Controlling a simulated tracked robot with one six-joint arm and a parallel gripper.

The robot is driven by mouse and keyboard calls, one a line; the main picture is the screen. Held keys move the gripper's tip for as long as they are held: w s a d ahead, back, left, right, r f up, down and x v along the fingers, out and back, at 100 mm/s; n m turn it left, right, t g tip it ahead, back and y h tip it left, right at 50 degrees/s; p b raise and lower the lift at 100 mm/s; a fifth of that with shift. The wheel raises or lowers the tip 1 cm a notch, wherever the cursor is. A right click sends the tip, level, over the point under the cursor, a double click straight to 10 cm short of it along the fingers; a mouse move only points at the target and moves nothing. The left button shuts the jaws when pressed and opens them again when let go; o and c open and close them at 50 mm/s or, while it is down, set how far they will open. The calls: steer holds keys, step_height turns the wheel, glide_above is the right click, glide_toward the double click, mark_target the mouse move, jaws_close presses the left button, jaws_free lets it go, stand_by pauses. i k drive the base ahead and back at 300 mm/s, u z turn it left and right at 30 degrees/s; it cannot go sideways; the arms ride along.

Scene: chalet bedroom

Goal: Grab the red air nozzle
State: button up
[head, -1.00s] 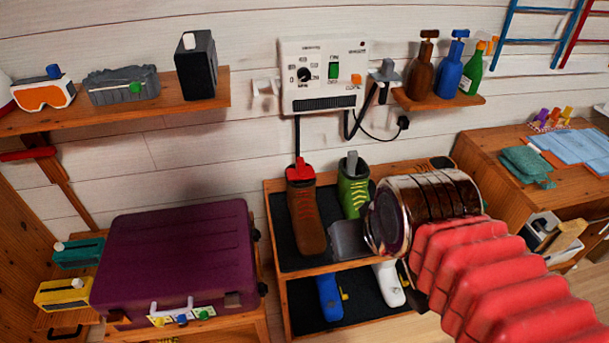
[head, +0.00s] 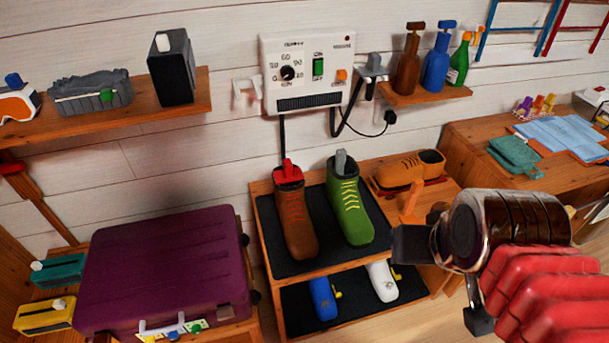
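The red air nozzle (head: 288,172) stands in the top opening of the brown boot (head: 296,222) on the shoe rack. Only its red upper part shows; the rest is hidden inside the boot. A grey nozzle (head: 342,162) stands in the green boot (head: 349,212) to its right. My gripper (head: 444,283) is at the right, in front of the rack's right side. Its two dark fingers are spread apart with nothing seen between them. It is well to the right of the red nozzle and lower in the picture, not touching it.
The wall-mounted control box (head: 305,75) and its hanging cables are above the boots. A purple suitcase (head: 165,265) fills the left. A bottle shelf (head: 425,95) juts out upper right.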

mark_target(289, 174)
steer(key=z, duration=0.1)
steer(key=k, duration=0.85)
steer(key=u, duration=1.7)
steer(key=i, duration=1)
steer(key=u, duration=0.1)
